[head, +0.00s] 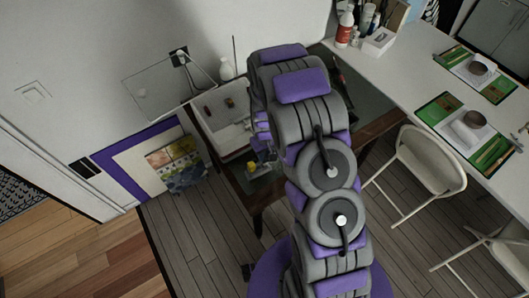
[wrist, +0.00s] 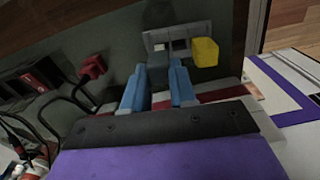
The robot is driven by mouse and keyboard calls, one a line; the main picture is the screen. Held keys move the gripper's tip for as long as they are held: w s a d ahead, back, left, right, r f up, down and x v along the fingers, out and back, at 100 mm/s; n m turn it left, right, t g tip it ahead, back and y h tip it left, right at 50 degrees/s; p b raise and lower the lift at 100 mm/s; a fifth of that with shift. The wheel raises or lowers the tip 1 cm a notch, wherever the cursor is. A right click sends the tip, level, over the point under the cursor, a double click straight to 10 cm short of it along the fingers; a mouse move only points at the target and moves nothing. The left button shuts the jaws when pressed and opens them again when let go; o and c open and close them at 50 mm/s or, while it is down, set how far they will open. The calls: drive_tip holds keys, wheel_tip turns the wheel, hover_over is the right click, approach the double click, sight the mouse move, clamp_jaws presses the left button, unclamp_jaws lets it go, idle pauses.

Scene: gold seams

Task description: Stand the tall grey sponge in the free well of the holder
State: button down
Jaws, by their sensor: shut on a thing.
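The tall grey sponge (wrist: 158,74) shows dark between the blue fingers of my gripper (wrist: 157,88) in the wrist view. The fingers are shut on it. The pale grey holder (wrist: 182,33) lies just beyond the sponge's far end, and a yellow sponge (wrist: 205,52) stands at its right side. The grey sponge overlaps the holder's left part; I cannot tell whether it is inside the well or only in front of it. In the head view the yellow sponge (head: 252,166) shows left of my arm, which hides most of the holder and the grey sponge.
A red plug (wrist: 93,67) with black cables lies left of my gripper. A white tray (head: 222,124) sits on the low wooden table (head: 259,196). A framed picture (head: 172,164) leans on the wall; a white chair (head: 428,160) stands to the right.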

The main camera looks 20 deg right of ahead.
drive_tip(key=shift+f, duration=1.1)
idle(0.6)
drive_tip(key=c, duration=0.8)
unclamp_jaws()
drive_tip(key=shift+r, duration=0.15)
drive_tip(key=shift+r+p, duration=0.75)
drive_tip(key=shift+r, duration=2.65)
